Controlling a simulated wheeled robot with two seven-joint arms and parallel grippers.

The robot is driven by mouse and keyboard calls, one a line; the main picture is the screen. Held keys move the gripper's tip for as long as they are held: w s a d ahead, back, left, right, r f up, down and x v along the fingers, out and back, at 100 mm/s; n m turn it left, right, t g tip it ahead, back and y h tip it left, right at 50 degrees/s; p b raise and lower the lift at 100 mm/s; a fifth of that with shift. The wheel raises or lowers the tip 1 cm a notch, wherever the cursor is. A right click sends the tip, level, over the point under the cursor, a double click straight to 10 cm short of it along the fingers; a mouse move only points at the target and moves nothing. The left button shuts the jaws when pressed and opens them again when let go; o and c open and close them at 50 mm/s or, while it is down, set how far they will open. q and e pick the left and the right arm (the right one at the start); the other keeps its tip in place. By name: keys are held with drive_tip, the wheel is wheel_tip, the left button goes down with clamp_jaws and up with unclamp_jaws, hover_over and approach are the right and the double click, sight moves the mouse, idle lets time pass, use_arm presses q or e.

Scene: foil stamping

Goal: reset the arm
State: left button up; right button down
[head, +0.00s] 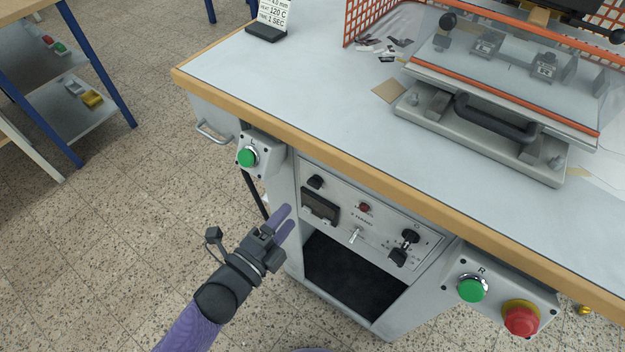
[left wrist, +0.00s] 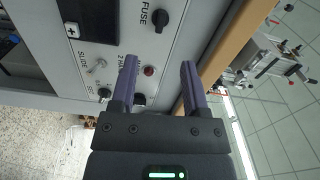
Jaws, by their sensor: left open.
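My left gripper (head: 283,220) is in front of the cabinet under the workbench, to the left of the control panel (head: 360,220). It also shows in the left wrist view (left wrist: 160,78), with its two purple fingers apart and nothing between them. A small red lamp (left wrist: 149,71) on the panel shows between the fingers, behind them. The gripper appears to be clear of the panel. My right gripper is not in view.
The bench's wooden front edge (head: 310,160) overhangs the panel. A green button marked L (head: 248,156) is above the gripper. A green button marked R (head: 472,289) and a red emergency knob (head: 520,318) are at the right. The stamping press (head: 480,130) stands on the bench.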

use_arm(q)
drive_tip(key=shift+v, duration=1)
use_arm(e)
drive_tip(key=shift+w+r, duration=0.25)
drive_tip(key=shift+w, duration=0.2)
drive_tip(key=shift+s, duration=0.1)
use_arm(q)
drive_tip(key=s+a+f+n+g+y, duration=0.45)
drive_tip(key=s+f+n, duration=0.25)
drive_tip(key=f, duration=0.4)
drive_tip(key=s+a+f+n+g+y, duration=0.3)
drive_tip(key=s+a+f+n+y, duration=0.3)
drive_tip(key=f, duration=0.6)
drive_tip(key=s+a+f+n+g, duration=0.1)
drive_tip(key=s+f+n+g, duration=0.1)
drive_tip(key=s, duration=0.7)
drive_tip(key=s+a+f+n+g, duration=0.1)
drive_tip(key=s+f+n+g, duration=0.2)
drive_tip(key=s, duration=0.7)
drive_tip(key=n+g, duration=0.2)
drive_tip(key=n, duration=0.1)
drive_tip(key=shift+s+a+f+n, duration=0.2)
drive_tip(key=shift+s+a+n, duration=0.05)
drive_tip(key=shift+s+n, duration=0.05)
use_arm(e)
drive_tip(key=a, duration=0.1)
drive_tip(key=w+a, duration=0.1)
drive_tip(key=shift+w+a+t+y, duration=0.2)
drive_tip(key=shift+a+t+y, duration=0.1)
